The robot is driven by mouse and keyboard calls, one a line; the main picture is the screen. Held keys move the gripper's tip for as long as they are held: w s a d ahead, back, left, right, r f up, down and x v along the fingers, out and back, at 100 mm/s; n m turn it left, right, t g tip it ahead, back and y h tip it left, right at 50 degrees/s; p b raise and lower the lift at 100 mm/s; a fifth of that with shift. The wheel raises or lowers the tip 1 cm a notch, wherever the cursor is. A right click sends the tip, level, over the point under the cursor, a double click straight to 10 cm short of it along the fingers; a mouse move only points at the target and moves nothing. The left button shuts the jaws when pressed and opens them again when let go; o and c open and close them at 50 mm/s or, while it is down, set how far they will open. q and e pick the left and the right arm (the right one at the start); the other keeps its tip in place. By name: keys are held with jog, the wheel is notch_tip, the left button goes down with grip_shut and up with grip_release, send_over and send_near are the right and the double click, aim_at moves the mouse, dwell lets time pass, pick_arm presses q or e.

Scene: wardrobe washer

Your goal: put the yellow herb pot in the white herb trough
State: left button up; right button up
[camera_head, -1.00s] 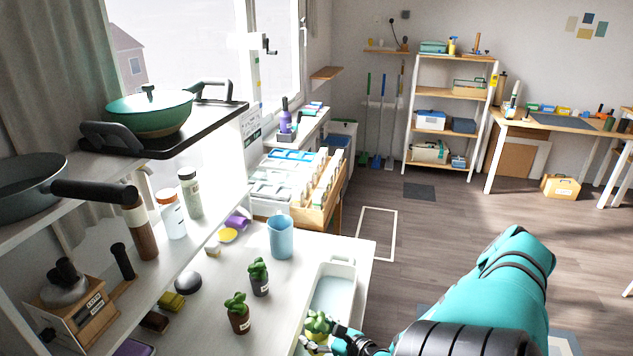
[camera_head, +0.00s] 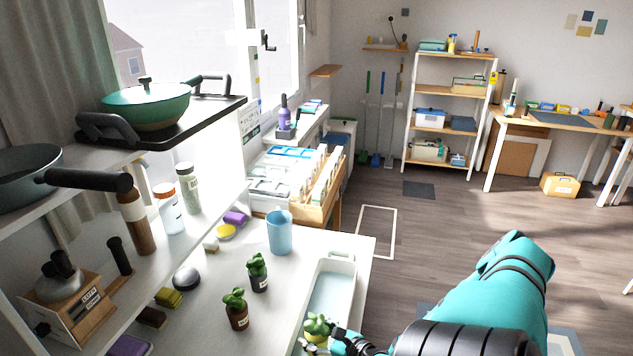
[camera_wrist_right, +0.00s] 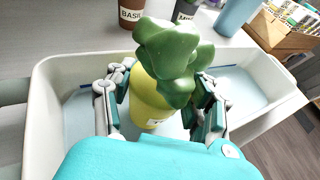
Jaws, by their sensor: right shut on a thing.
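The yellow herb pot (camera_wrist_right: 150,101), with a green plant on top, is between the fingers of my right gripper (camera_wrist_right: 160,108), which is shut on it. In the right wrist view the pot is inside the outline of the white herb trough (camera_wrist_right: 45,113); whether its base touches the trough floor is hidden. In the head view the plant (camera_head: 318,326) shows at the near end of the trough (camera_head: 344,267), and my right gripper (camera_head: 343,338) comes in from the right. The far part of the trough is empty. My left gripper is not in view.
A brown herb pot (camera_head: 238,316) and a dark grey herb pot (camera_head: 259,280) stand on the white counter left of the trough. A blue cup (camera_head: 280,233) stands behind them. A shelf with pans and bottles (camera_head: 168,207) is at the left.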

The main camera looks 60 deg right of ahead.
jog(key=shift+s+a+f+b, duration=0.15)
jog(key=shift+f+b, duration=0.25)
jog(key=shift+f, duration=0.4)
jog(key=o, duration=1.4)
jog(key=shift+f, duration=0.15)
jog(key=shift+s, duration=0.1)
jog(key=shift+r+p, duration=0.4)
jog(key=shift+p, duration=0.15)
notch_tip(320, 180, up, 12)
jog(key=p, duration=1.3)
